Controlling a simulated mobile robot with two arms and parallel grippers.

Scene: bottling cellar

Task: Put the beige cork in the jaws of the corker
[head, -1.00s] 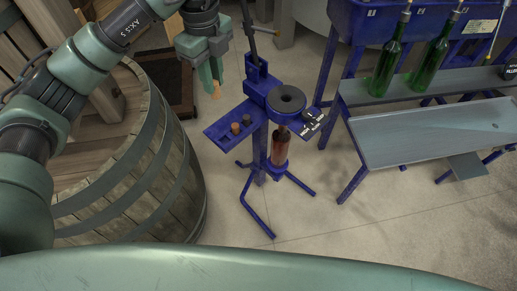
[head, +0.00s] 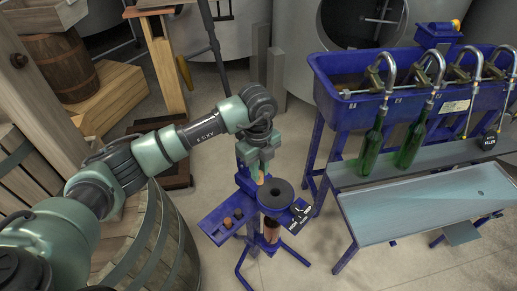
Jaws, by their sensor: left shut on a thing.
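The blue corker (head: 248,184) stands on the floor in the middle of the head view, with a round dark disc (head: 275,194) on top and a brown bottle (head: 271,232) below it. My left gripper (head: 259,176) is shut on the beige cork (head: 260,180), a small tan tip showing under the fingers. It is just behind and left of the disc, above the corker head. The jaws of the corker are not clearly visible. Two other corks, one orange-brown (head: 227,223) and one dark (head: 238,213), sit in the corker's side tray (head: 212,226). My right gripper is not in view.
A wooden barrel (head: 160,250) stands left of the corker. A blue filler (head: 345,103) with spouts and two green bottles (head: 370,150) stands at the right, with a grey shelf (head: 420,208) in front. Floor is open in front of the corker.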

